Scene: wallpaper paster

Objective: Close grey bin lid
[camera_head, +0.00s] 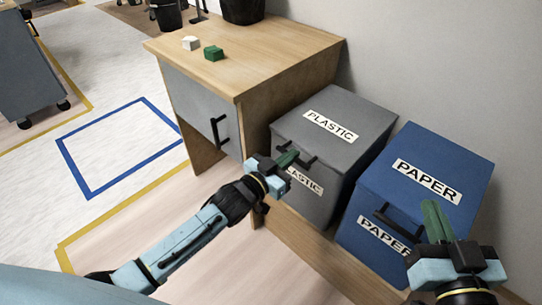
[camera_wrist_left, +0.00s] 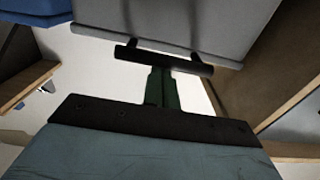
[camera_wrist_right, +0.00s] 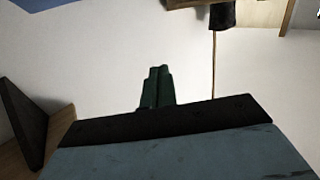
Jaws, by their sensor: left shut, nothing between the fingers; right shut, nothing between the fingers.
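The grey bin (camera_head: 333,150) stands between the wooden desk and the blue bin, with PLASTIC labels on its top and front. Its grey lid (camera_head: 360,120) lies flat on the bin, and I see no gap under it. A black bar handle (camera_head: 312,160) is at the front; it also shows in the left wrist view (camera_wrist_left: 190,64). My left gripper (camera_head: 288,158) is shut and empty, its green fingertips at the handle, seemingly touching it; they show in the left wrist view (camera_wrist_left: 161,72). My right gripper (camera_head: 430,204) is shut and empty, in front of the blue bin.
The blue PAPER bin (camera_head: 455,165) stands right of the grey bin, with a black handle (camera_head: 390,220). The wooden desk (camera_head: 265,65) on the left bears a white block (camera_head: 191,43) and a green block (camera_head: 213,53). A wall is behind.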

